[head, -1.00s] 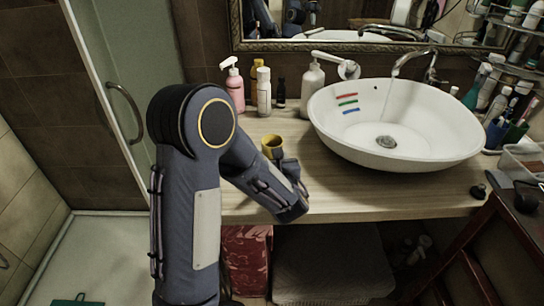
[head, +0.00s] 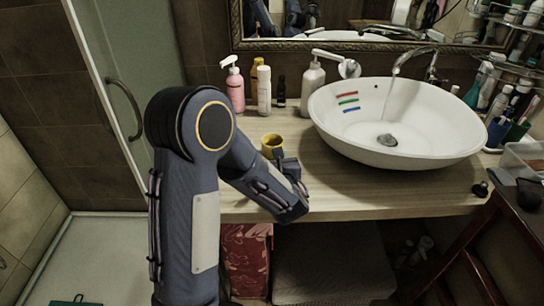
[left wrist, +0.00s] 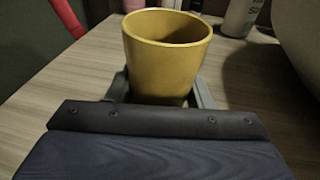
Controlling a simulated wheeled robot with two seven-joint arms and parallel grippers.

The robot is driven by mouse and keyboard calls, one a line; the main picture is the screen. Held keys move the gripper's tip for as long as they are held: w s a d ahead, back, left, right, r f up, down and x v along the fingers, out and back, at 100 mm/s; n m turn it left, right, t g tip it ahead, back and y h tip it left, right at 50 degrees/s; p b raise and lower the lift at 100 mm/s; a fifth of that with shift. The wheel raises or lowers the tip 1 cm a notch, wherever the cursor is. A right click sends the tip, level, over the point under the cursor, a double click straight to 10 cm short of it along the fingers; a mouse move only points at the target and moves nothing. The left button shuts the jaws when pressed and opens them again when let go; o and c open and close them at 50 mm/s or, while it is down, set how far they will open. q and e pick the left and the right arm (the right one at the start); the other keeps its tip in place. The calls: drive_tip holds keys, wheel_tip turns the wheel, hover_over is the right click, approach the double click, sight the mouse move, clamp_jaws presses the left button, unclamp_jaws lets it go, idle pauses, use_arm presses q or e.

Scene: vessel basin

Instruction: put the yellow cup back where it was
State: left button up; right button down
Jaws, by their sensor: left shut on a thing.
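The yellow cup (head: 271,146) is upright at the wooden counter, left of the white basin. In the left wrist view the cup (left wrist: 167,58) fills the middle, its open rim up and its inside empty as far as I see. My left gripper (head: 280,158) is shut on the cup, with a finger on each side of its lower part in the left wrist view (left wrist: 162,92). The cup's base is partly hidden, so I cannot tell whether it touches the counter. My right gripper is not in view.
The white basin (head: 400,150) with running water stands right of the cup. A pink pump bottle (head: 235,88), a white bottle (head: 264,92), a dark small bottle (head: 281,93) and a white dispenser (head: 312,85) stand behind. The wooden counter (head: 350,200) is clear in front.

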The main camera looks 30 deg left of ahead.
use_arm(q)
drive_tip(key=shift+s+f, duration=0.25)
drive_tip(key=shift+f, duration=0.6)
drive_tip(key=o, duration=1.5)
drive_tip(key=shift+s+d, duration=0.15)
drive_tip(key=shift+d, duration=0.1)
drive_tip(key=v, duration=0.3)
drive_tip(key=r+v, duration=0.1)
drive_tip(key=v, duration=0.2)
drive_tip(key=shift+d+r, duration=0.15)
drive_tip(key=shift+d, duration=0.05)
drive_tip(key=shift+s+d+r, duration=0.2)
drive_tip(key=shift+s+r, duration=0.05)
drive_tip(key=shift+s, duration=0.1)
drive_tip(key=shift+s+d, duration=0.1)
